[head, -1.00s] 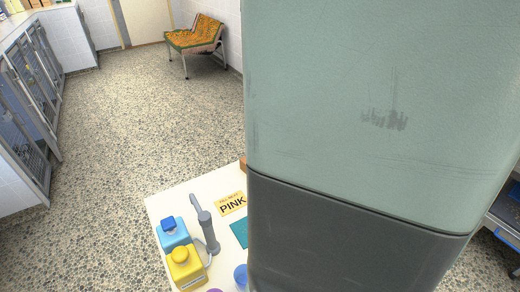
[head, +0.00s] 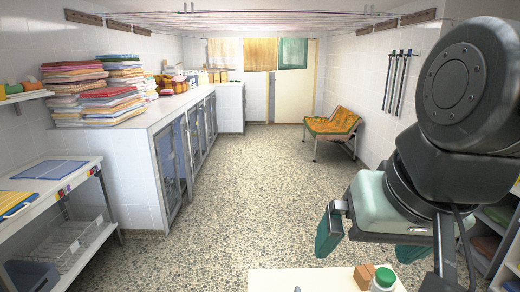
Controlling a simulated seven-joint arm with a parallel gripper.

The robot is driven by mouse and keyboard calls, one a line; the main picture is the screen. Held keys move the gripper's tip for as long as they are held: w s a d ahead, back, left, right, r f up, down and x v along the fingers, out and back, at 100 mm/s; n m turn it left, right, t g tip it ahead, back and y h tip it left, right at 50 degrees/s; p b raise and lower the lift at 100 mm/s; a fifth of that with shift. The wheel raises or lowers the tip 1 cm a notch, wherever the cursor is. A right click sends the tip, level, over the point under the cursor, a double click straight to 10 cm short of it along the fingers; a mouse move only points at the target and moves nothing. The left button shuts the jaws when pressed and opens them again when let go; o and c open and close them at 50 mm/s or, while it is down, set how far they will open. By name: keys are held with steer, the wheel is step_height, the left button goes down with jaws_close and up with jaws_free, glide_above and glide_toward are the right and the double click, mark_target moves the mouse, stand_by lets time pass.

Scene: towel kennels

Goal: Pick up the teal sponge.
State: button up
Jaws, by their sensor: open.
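I cannot make out a teal sponge in the head view. My gripper (head: 368,246) hangs at the right, above and behind the white table (head: 300,281) at the bottom edge. Its two dark green fingers are spread wide apart, with nothing visible between them. Only the far part of the table shows; the rest lies below the picture.
A brown block (head: 364,276) and a green-capped white bottle (head: 383,280) stand on the table's right part. Folded towels (head: 100,92) are stacked on the left counter. An orange chair (head: 333,124) stands at the back. The middle floor is clear.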

steer(key=shift+s+a+r+n, duration=0.35)
steer(key=shift+a+n, duration=0.15)
steer(key=shift+a, duration=0.1)
steer(key=shift+s+a+h, duration=0.15)
steer(key=shift+a+h, duration=0.1)
steer(key=shift+h, duration=0.05)
steer(key=shift+c, duration=1.1)
steer(key=shift+a, duration=0.1)
steer(key=c, duration=0.3)
